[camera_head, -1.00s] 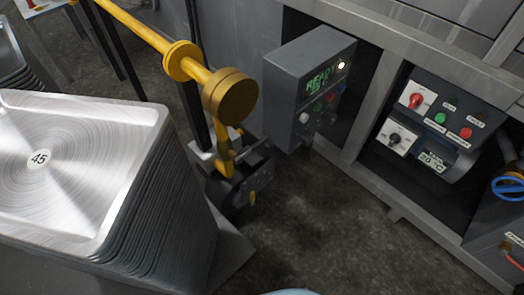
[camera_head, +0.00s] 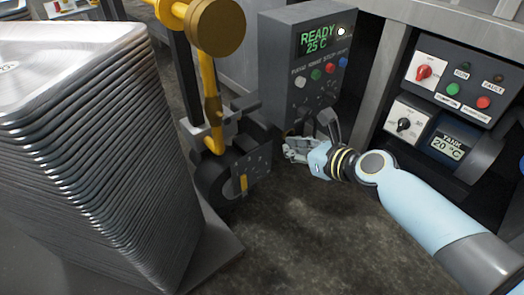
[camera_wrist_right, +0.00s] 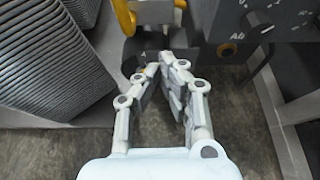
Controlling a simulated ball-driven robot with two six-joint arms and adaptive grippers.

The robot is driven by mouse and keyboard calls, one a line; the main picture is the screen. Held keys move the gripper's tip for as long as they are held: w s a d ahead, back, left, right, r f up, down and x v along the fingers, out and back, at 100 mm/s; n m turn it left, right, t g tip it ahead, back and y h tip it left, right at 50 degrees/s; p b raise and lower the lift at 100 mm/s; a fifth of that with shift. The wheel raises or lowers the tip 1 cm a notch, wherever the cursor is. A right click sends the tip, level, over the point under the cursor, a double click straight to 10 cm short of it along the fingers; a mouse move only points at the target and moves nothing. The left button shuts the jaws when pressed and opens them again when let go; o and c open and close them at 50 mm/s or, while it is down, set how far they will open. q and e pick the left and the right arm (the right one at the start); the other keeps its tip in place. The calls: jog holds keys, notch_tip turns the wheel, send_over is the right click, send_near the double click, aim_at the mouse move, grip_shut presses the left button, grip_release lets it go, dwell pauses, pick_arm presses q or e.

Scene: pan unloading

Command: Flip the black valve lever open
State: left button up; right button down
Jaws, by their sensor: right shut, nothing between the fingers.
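I cannot make out a black valve lever for certain. A black rotary knob (camera_head: 403,124) sits on a white plate on the right-hand control panel. A dark mechanism (camera_head: 228,172) with a small yellow mark sits at the foot of the yellow pipe (camera_head: 210,90). My right gripper (camera_head: 290,151) is shut and empty, below the grey READY box and to the right of the dark mechanism, its fingers pointing left. In the right wrist view its fingertips (camera_wrist_right: 166,60) come together in front of dark parts. My left gripper is not in view.
A tall stack of metal pans (camera_head: 75,130) fills the left. The grey READY box (camera_head: 305,75) with several coloured buttons hangs behind my gripper. The right-hand panel carries a red knob (camera_head: 424,72) and a TANK display (camera_head: 447,146). The dark floor (camera_head: 310,230) in front is bare.

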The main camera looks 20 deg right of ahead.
aim_at(243, 112)
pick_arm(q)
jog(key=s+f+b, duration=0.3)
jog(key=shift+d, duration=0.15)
pick_arm(e)
jog(key=w, duration=0.3)
jog(key=shift+w+a+f+t, duration=0.2)
jog(key=shift+a+f+t, duration=0.05)
jog(key=shift+f+t, duration=0.15)
jog(key=shift+w, duration=0.1)
jog(key=b+x, duration=0.6)
jog(key=x, duration=0.4)
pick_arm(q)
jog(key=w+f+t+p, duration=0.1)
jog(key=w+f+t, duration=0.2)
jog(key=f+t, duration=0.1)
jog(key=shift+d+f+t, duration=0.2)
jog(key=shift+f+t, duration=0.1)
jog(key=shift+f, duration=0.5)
pick_arm(e)
jog(key=shift+a+r, duration=0.15)
jog(key=shift+r, duration=1.9)
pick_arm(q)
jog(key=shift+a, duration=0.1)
